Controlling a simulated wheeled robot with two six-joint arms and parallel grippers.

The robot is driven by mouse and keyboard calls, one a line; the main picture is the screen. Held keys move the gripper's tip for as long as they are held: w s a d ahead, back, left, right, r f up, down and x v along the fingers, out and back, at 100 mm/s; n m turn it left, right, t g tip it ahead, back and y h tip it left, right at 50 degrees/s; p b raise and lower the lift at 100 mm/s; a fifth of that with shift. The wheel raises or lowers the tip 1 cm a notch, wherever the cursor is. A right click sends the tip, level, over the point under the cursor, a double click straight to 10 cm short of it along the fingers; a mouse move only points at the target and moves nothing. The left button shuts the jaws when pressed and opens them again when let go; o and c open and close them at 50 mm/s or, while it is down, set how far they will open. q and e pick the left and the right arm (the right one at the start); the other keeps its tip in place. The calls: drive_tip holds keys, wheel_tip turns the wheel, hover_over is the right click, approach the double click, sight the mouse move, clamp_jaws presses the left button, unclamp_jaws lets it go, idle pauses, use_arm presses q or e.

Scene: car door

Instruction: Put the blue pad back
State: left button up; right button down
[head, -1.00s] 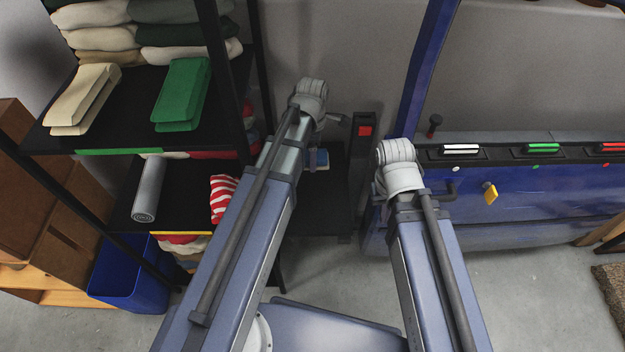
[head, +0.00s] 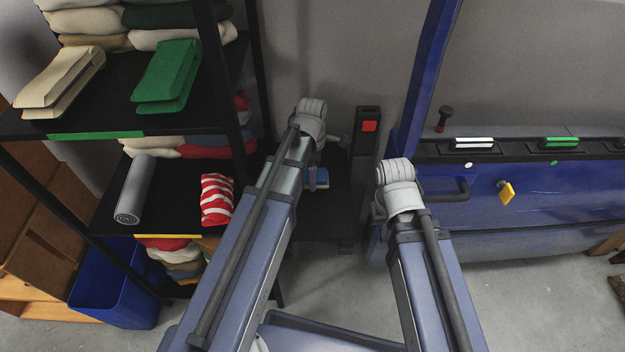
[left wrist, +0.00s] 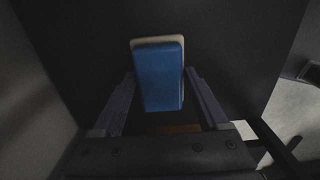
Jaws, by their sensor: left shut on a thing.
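The blue pad (head: 322,178) has a pale underside and shows just beyond my left wrist in the head view. In the left wrist view the pad (left wrist: 158,78) sits between the fingers of my left gripper (left wrist: 160,92), which is shut on it. Behind it is a dark surface; I cannot tell whether the pad touches it. My left gripper (head: 318,182) is mostly hidden by its own arm in the head view. My right gripper (head: 398,200) is by the blue car door, its fingers hidden behind the wrist.
A black stand (head: 340,205) with a red-marked post (head: 368,150) is at centre.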

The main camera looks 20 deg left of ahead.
use_arm(q)
drive_tip(key=shift+f, duration=0.25)
drive_tip(key=o, duration=0.7)
drive_tip(key=shift+f, duration=0.1)
drive_tip(key=o, duration=0.4)
use_arm(e)
drive_tip(key=shift+f, duration=0.35)
use_arm(q)
wheel_tip(320, 180, up, 12)
drive_tip(key=p, duration=1.2)
use_arm(e)
wheel_tip(320, 180, up, 12)
drive_tip(key=shift+r, duration=0.1)
